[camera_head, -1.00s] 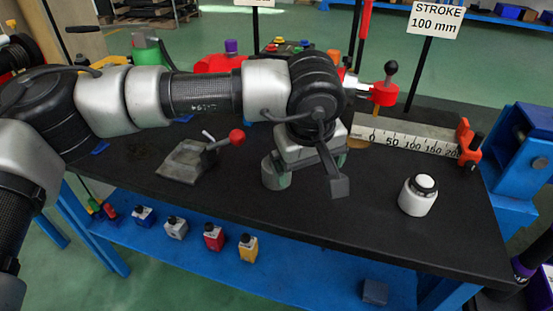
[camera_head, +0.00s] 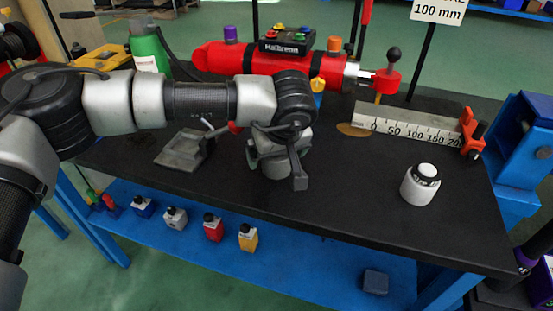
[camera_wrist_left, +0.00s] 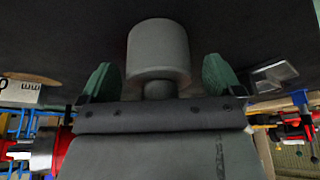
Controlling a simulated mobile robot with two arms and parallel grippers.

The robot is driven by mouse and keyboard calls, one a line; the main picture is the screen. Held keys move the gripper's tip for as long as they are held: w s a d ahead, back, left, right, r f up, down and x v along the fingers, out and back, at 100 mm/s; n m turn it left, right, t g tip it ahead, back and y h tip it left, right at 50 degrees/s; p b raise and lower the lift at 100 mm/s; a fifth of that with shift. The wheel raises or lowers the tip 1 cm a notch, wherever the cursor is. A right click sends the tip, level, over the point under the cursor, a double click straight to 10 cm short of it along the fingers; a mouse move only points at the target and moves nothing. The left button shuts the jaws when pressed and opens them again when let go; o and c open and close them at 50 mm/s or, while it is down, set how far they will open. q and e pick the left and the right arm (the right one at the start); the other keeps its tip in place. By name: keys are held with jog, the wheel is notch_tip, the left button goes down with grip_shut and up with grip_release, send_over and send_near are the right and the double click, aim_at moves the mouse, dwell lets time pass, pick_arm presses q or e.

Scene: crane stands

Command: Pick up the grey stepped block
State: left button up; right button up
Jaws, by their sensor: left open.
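The grey stepped block (camera_wrist_left: 158,52) is a round grey piece with a wide body and a narrower neck, on the dark bench top in the left wrist view. It lies between the two green fingertips of my left gripper (camera_wrist_left: 160,78), with a gap on each side. The gripper is open. In the head view my left gripper (camera_head: 272,164) points down, low over the middle of the bench; the wrist and hand largely hide the block there. My right gripper is not in view.
A white cylinder with a dark collar (camera_head: 420,185) stands to the right on the bench (camera_head: 345,205). A grey metal plate piece (camera_head: 183,150) lies to the left. A red cylinder unit (camera_head: 235,58) and a scale (camera_head: 415,135) lie behind. Small bottles stand on the blue shelf below (camera_head: 320,265).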

pick_arm(q)
jog(key=shift+w+f, duration=0.2)
jog(key=shift+f, duration=0.2)
jog(key=c, duration=1)
jog(key=shift+r, duration=0.15)
